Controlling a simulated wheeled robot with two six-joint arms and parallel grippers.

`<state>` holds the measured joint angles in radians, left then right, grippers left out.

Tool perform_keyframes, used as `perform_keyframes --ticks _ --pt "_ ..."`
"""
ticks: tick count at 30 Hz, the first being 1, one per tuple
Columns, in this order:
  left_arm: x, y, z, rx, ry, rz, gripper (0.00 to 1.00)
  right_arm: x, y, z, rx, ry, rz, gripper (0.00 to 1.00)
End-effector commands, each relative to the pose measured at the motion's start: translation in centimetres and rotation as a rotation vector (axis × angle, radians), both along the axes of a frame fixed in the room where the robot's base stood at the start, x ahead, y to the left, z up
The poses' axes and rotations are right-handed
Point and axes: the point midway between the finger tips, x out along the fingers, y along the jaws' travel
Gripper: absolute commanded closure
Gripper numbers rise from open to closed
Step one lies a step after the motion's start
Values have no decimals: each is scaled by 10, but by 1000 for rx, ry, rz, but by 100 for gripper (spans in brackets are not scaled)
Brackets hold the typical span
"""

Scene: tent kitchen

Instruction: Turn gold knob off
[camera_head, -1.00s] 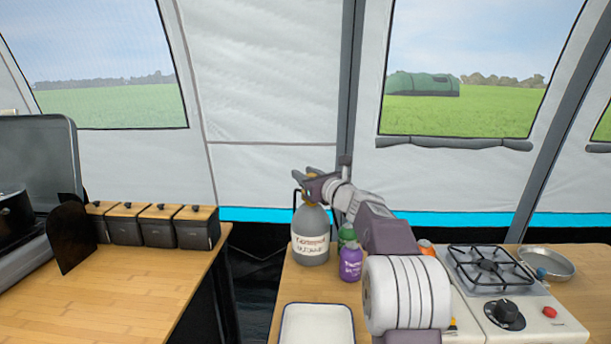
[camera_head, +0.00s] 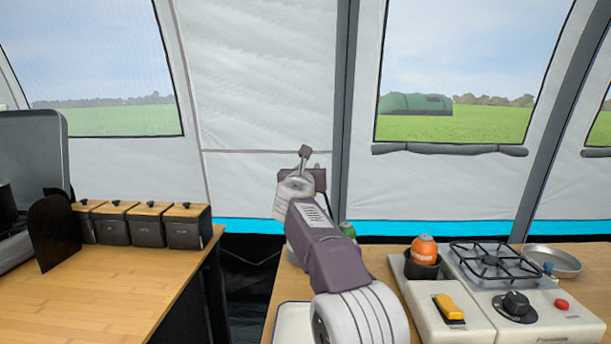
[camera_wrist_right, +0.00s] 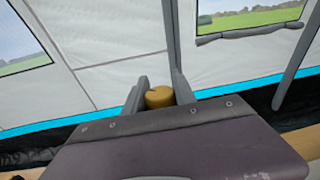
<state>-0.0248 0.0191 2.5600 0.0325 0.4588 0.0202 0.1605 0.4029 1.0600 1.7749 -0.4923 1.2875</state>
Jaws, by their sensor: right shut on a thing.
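The gold knob (camera_wrist_right: 159,97) shows in the right wrist view, between the two grey fingers of my right gripper (camera_wrist_right: 161,90). The fingers are shut on it. In the head view, my right gripper (camera_head: 305,167) is at the middle of the picture, over the far part of the right-hand counter, and my arm hides the knob. The grey gas bottle is almost wholly hidden behind my arm there. My left gripper is not in view.
A camping stove (camera_head: 515,310) with a black dial and an orange canister (camera_head: 425,250) stand on the right counter. A pan (camera_head: 553,262) lies behind the stove. A white tray (camera_head: 290,325) is partly hidden by my arm. Several dark canisters (camera_head: 148,228) line the left counter.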

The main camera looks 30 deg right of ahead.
Motion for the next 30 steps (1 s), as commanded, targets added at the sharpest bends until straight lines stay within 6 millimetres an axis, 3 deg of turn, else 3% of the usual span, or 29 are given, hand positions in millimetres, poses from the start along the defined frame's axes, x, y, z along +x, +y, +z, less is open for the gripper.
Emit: perform_keyframes --ticks 12,30 --pt "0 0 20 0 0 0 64 -3 -4 1 1 2 -203 100" --pt "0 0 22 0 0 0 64 -5 -6 0 -1 0 -244 100"
